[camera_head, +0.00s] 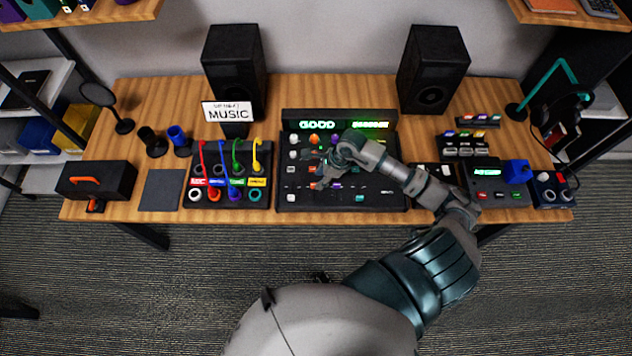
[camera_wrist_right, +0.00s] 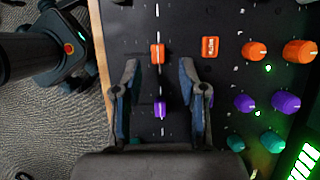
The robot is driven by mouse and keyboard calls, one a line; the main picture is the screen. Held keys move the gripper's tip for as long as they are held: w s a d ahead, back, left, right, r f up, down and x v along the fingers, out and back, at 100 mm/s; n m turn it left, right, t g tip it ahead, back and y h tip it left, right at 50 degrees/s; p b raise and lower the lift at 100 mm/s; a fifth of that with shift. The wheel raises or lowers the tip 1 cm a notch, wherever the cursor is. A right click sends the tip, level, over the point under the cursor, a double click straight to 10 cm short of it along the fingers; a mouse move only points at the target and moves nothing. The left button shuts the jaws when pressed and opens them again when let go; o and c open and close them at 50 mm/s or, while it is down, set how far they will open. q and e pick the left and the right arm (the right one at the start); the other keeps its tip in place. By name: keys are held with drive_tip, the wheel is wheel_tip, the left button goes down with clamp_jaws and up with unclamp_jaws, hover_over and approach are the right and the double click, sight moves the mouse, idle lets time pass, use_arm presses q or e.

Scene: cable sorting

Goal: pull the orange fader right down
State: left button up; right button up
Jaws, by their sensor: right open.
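The orange fader (camera_wrist_right: 158,53) is a small orange cap with a pale line on the black mixing console (camera_head: 300,203). In the right wrist view it lies between and just beyond the tips of my right gripper (camera_wrist_right: 158,72). The gripper is open, one finger on each side, with no clear contact on the cap. A purple fader (camera_wrist_right: 160,109) lies nearer the palm, also between the fingers. In the head view my right gripper (camera_head: 320,184) is low over the console's fader row, and its fingers largely hide the orange fader. My left gripper is not in view.
An orange button (camera_wrist_right: 211,47) and orange knobs (camera_wrist_right: 254,53) sit beside the fader, with purple knobs (camera_wrist_right: 245,102) nearby. A cable board (camera_head: 228,205) stands left of the console and a small device (camera_head: 497,182) right. The table's front edge is close.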

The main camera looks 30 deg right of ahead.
sight(314, 184)
drive_tip(key=x, duration=0.3)
drive_tip(key=shift+a+f, duration=0.15)
drive_tip(key=shift+f, duration=0.05)
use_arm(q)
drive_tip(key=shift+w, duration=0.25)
use_arm(e)
drive_tip(key=shift+w+a+f, duration=0.1)
drive_tip(key=shift+f, duration=0.1)
clamp_jaws()
drive_tip(key=shift+s+a, duration=0.1)
drive_tip(key=shift+s, duration=0.15)
drive_tip(key=s+a, duration=0.1)
drive_tip(key=s+a+p, duration=0.1)
drive_tip(key=s, duration=0.1)
drive_tip(key=shift+s, duration=0.2)
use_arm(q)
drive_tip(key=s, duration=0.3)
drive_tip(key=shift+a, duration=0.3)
use_arm(e)
unclamp_jaws()
drive_tip(key=shift+w, duration=0.1)
